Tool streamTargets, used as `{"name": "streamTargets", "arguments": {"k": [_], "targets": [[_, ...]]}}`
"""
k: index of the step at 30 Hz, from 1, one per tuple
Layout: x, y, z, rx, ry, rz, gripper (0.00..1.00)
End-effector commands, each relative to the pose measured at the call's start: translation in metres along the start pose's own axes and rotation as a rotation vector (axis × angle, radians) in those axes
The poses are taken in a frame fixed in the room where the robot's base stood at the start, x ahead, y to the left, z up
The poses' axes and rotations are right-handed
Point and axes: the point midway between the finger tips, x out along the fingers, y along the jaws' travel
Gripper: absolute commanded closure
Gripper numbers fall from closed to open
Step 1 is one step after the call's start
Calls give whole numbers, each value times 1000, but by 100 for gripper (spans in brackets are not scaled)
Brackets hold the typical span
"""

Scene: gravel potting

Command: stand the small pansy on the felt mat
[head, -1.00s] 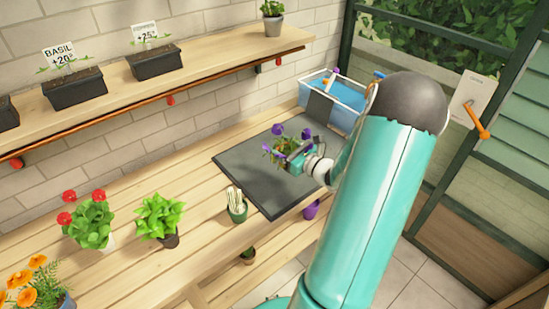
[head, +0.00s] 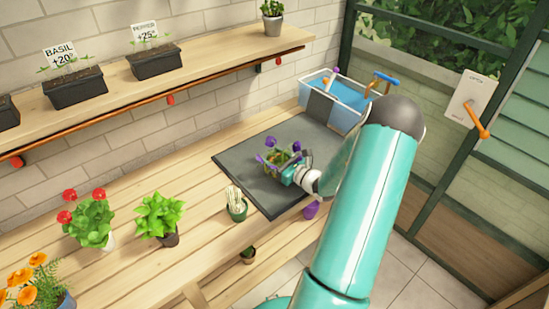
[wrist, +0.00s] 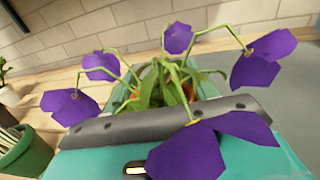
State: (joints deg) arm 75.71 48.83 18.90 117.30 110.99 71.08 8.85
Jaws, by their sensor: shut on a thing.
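The small pansy (head: 276,164), with purple flowers and green leaves, is at my gripper (head: 293,171) over the dark grey felt mat (head: 247,190). In the wrist view the pansy's leaves (wrist: 160,85) rise between the teal jaws, and its purple flowers spread around them. My gripper is shut on the pansy; the pot is mostly hidden by the jaws, with only a bit of orange-brown showing. I cannot tell whether the pot touches the mat.
A green pot of white sticks (head: 237,207) stands at the mat's left edge. Potted plants, one with red flowers (head: 90,217) and one leafy (head: 160,215), stand left. The mat's back part is clear.

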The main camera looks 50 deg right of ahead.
Motion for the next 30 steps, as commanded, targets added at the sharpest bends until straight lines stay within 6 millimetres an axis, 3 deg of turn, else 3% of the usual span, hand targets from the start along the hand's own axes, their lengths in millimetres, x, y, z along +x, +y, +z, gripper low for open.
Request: {"name": "streamTargets", "arguments": {"k": [1,4,16,20,30], "targets": [[0,0,-1,0,0,0,39],[0,0,-1,0,0,0,21],[-6,0,1,1,1,-1,21],[-25,0,2,0,1,-2,21],[-97,0,2,1,1,-2,21]]}}
